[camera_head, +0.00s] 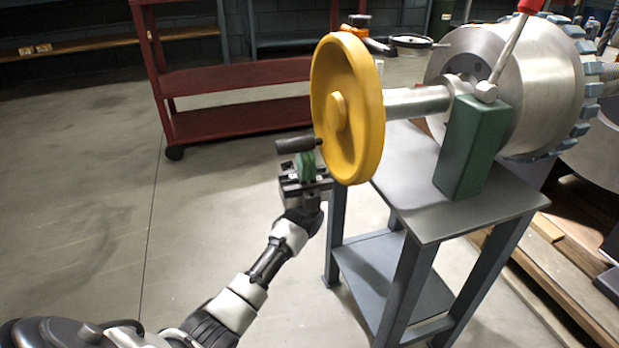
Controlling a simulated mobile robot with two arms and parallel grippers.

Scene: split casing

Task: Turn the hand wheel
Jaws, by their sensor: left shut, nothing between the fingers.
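The yellow hand wheel (358,104) stands upright at the end of a steel shaft (416,101), in the middle of the head view. A dark handle (295,145) sticks out to the left from the wheel's lower left rim. My left gripper (308,162) is right below this handle, beside the wheel's lower edge. Its green-tinted fingers point up and are shut with nothing between them. Whether the fingertips touch the handle cannot be told. My right gripper does not show.
The wheel's shaft runs to a large metal casing (510,80) over a grey stand (420,215). A green block (466,147) and a red-tipped lever (512,40) are beside the shaft. A red shelf cart (235,84) stands behind. The floor at left is clear.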

